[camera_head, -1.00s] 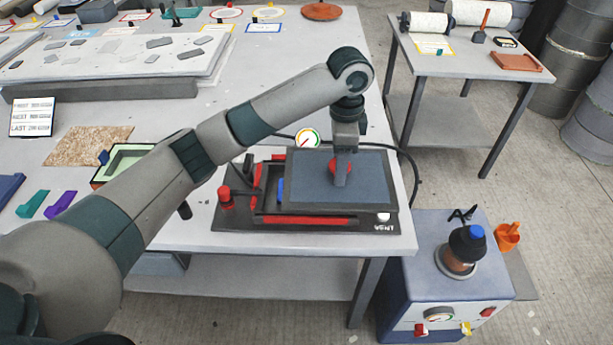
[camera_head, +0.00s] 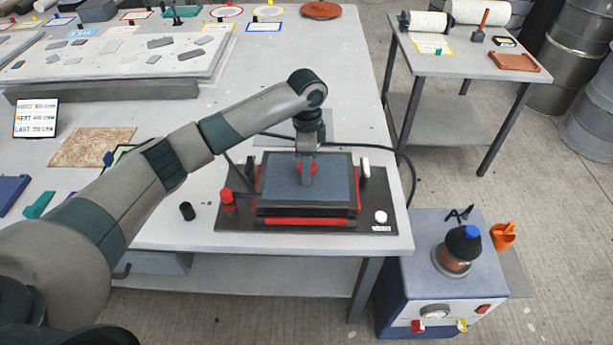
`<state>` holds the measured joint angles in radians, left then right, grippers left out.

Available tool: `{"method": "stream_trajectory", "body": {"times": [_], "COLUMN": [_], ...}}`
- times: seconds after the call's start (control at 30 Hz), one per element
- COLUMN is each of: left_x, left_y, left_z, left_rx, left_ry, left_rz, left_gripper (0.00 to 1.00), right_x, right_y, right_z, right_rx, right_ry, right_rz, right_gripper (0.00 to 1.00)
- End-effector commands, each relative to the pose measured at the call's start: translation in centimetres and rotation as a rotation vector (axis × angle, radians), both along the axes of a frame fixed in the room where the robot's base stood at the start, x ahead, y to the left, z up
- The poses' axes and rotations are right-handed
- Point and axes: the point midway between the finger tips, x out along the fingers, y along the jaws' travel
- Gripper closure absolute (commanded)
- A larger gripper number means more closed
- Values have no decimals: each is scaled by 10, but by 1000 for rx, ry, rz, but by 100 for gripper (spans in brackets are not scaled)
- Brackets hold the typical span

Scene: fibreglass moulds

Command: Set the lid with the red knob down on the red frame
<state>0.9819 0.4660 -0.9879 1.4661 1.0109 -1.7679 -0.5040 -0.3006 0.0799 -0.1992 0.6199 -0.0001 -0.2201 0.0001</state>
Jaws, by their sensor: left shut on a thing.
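The lid (camera_head: 333,188) is a blue-grey plate with a dark rim and a red knob (camera_head: 315,168) at its middle. My left gripper (camera_head: 307,180) points down from above and is shut on the red knob. The lid lies level over the red frame (camera_head: 308,221), whose front edge shows as a red strip below the lid's front side. A dark band shows between them; I cannot tell whether the lid touches the frame. My right gripper is not in view.
The frame sits on a dark base plate (camera_head: 233,222) with a red post (camera_head: 228,200) at left and a white post (camera_head: 366,168) at right. A black cylinder (camera_head: 187,211) stands left of the base. A blue-grey machine (camera_head: 470,280) stands right of the table.

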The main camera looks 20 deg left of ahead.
Motion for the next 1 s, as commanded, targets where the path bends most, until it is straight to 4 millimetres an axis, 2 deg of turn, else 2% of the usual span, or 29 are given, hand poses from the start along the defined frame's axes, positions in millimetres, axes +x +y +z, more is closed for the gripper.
{"method": "stream_trajectory", "body": {"times": [0.13, 0.4, 0.8, 0.83, 0.9, 1.0], "left_x": [0, -1, 0, 0, 0, 0], "left_y": [0, 0, 0, 0, 0, 0], "left_z": [-8, -36, -41, -41, -41, -41], "left_rx": [-1, 1, 0, 0, 0, 1], "left_ry": [2, 1, -1, 0, 0, 0], "left_rz": [1, 0, 0, 0, 0, 0], "left_gripper": [96, 96, 96, 53, 41, 41], "right_x": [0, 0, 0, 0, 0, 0], "right_y": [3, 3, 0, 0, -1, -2], "right_z": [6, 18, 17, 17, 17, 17], "right_rx": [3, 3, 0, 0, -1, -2], "right_ry": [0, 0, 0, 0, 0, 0], "right_rz": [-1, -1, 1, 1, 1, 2], "right_gripper": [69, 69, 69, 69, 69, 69]}}
